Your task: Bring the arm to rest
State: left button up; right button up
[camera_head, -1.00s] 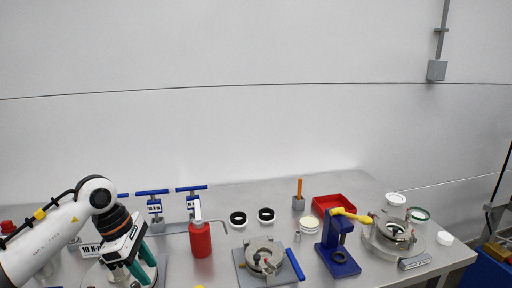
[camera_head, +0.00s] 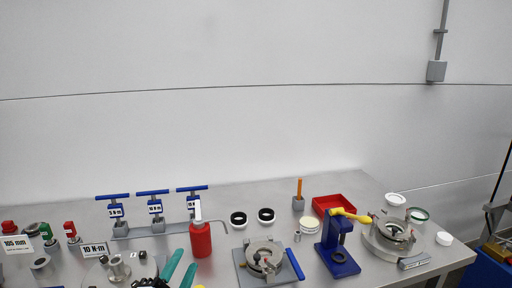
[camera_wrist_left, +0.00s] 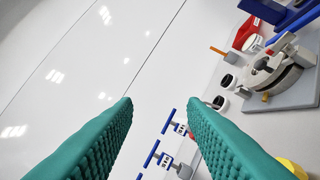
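My left gripper (camera_head: 184,262) shows at the bottom edge of the head view, with only its teal fingers and a dark part of its body visible. In the left wrist view its two ribbed teal fingers (camera_wrist_left: 160,104) stand apart with an empty gap between them. Past the fingertips lie the wall and the table, seen tilted. In the head view the fingers overlap the table's front part, left of the red bottle's base; I cannot tell their height above it. My left arm is otherwise out of the head view. My right gripper is in neither view.
A red bottle (camera_head: 201,240), a rack of blue T-handled tools (camera_head: 156,208) and a clamp fixture on a grey plate (camera_head: 262,257) stand nearby. A blue press (camera_head: 337,258), red tray (camera_head: 334,204) and round fixture (camera_head: 392,240) are at the right. Labelled fittings stand at the left.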

pick_arm(q)
jog(key=s+a+f+n+g+y, duration=0.3)
jog(key=s+f+n+g, duration=0.15)
jog(key=f, duration=0.35)
jog(key=s+a+f+n+g+y, duration=0.25)
jog(key=s+f+n+g, duration=0.2)
jog(key=f, duration=0.25)
jog(key=s+f+n+g+h, duration=0.15)
jog(key=s+f+g, duration=0.25)
jog(key=s, duration=0.5)
jog(key=s+f+n+g, duration=0.3)
jog(key=s+f, duration=0.2)
jog(key=s, duration=0.3)
notch_tip(320, 180, down, 25)
jog(key=g, duration=0.2)
jog(key=s+a+f, duration=0.3)
jog(key=s+f, duration=1.4)
jog(key=shift+s+m+g, duration=0.15)
jog(key=shift+m+g, duration=0.2)
jog(key=shift+g, duration=0.05)
